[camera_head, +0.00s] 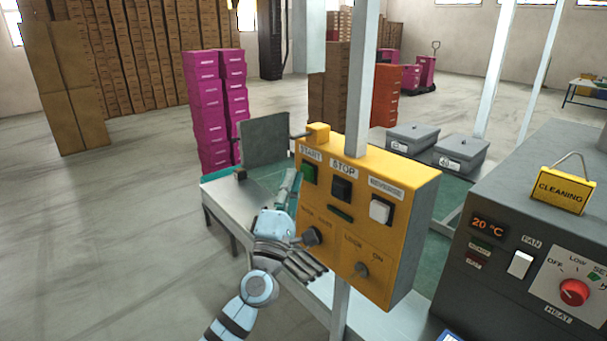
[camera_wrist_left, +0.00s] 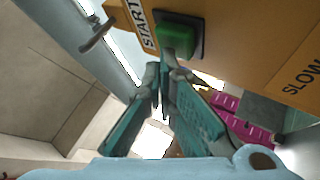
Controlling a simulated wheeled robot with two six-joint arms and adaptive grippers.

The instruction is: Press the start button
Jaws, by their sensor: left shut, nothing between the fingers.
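The yellow control box (camera_head: 371,230) stands on a post and carries the green start button (camera_head: 309,173) at its upper left, under the label START. The button also shows in the left wrist view (camera_wrist_left: 176,40), set in a dark square frame. My left gripper (camera_head: 291,178) is just left of the button, its teal fingers pointing up at it. In the left wrist view the fingers (camera_wrist_left: 166,66) are shut and empty, their tips right at the button's near edge. I cannot tell whether they touch it. My right gripper is in neither view.
Beside the start button are a black stop button (camera_head: 341,188) and a white button (camera_head: 380,209). Knobs (camera_head: 311,237) sit lower on the panel. A grey machine (camera_head: 480,285) stands at the right, and a table (camera_head: 225,192) is behind my arm. Open floor lies left.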

